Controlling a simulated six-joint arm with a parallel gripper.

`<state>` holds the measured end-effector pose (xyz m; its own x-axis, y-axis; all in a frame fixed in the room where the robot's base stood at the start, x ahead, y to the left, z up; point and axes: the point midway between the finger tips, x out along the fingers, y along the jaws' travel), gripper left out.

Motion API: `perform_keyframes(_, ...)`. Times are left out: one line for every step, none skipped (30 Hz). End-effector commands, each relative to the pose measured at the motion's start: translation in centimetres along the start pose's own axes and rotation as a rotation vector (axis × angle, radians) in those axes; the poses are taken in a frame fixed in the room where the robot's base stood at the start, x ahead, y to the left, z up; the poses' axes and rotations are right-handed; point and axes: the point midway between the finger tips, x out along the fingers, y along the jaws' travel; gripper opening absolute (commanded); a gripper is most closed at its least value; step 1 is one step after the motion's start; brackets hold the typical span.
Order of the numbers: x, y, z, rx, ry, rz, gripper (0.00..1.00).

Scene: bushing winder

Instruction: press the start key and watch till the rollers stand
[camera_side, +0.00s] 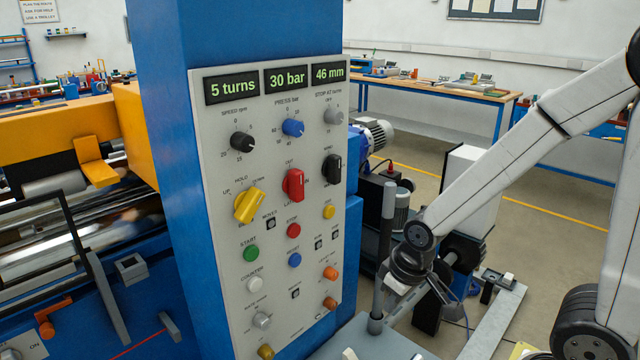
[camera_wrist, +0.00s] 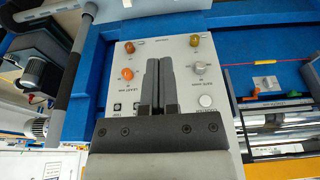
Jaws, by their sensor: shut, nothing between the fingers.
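The green start key (camera_side: 251,253) is on the grey control panel (camera_side: 225,215) in the side view, uncovered. In the wrist view the panel appears turned over, and the start key is not visible there. My gripper (camera_wrist: 160,62) is shut and empty, its fingers in front of the panel's lower part. In the side view my wrist is right of the panel, apart from the start key; the fingertips are hard to make out. The shiny rollers (camera_side: 60,250) are at the left, with a blurred patch near their right end. One still picture does not settle whether they turn.
The displays (camera_side: 287,78) read 5 turns, 30 bar and 46 mm. A yellow selector (camera_side: 250,206), red selector (camera_side: 293,186) and red stop key (camera_side: 293,231) are near the start key. A grey post (camera_side: 382,260) stands between the panel and my wrist.

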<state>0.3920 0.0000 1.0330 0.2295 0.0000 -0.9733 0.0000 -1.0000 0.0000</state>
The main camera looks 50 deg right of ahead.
Motion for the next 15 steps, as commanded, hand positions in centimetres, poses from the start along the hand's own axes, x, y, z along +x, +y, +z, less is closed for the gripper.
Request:
perform_keyframes(0.0, 0.0, 0.0, -0.001, 0.001, 0.000, 0.00)
perform_keyframes(0.0, 0.0, -0.1, -0.003, 0.003, 0.000, 0.00)
perform_keyframes(0.0, -0.1, -0.2, -0.007, 0.007, 0.001, 0.00)
perform_keyframes(0.1, -0.1, -0.3, -0.011, 0.011, 0.001, 0.00)
perform_keyframes(0.1, -0.1, -0.5, -0.017, 0.017, 0.001, 0.00)
perform_keyframes(0.1, -0.2, -0.8, -0.027, 0.025, 0.002, 0.00)
perform_keyframes(0.2, -0.3, -1.1, -0.036, 0.035, 0.003, 0.00)
perform_keyframes(0.3, -0.3, -1.4, -0.047, 0.046, 0.003, 0.00)
perform_keyframes(0.4, -0.5, -1.8, -0.064, 0.061, 0.005, 0.00)
perform_keyframes(0.5, -0.6, -2.2, -0.079, 0.075, 0.006, 0.00)
perform_keyframes(0.6, -0.8, -2.7, -0.095, 0.091, 0.006, 0.00)
perform_keyframes(0.7, -1.0, -3.4, -0.119, 0.116, 0.007, 0.00)
perform_keyframes(0.8, -1.2, -4.0, -0.140, 0.136, 0.007, 0.00)
perform_keyframes(0.9, -1.5, -4.6, -0.162, 0.156, 0.007, 0.00)
perform_keyframes(1.0, -1.8, -5.4, -0.193, 0.187, 0.007, 0.00)
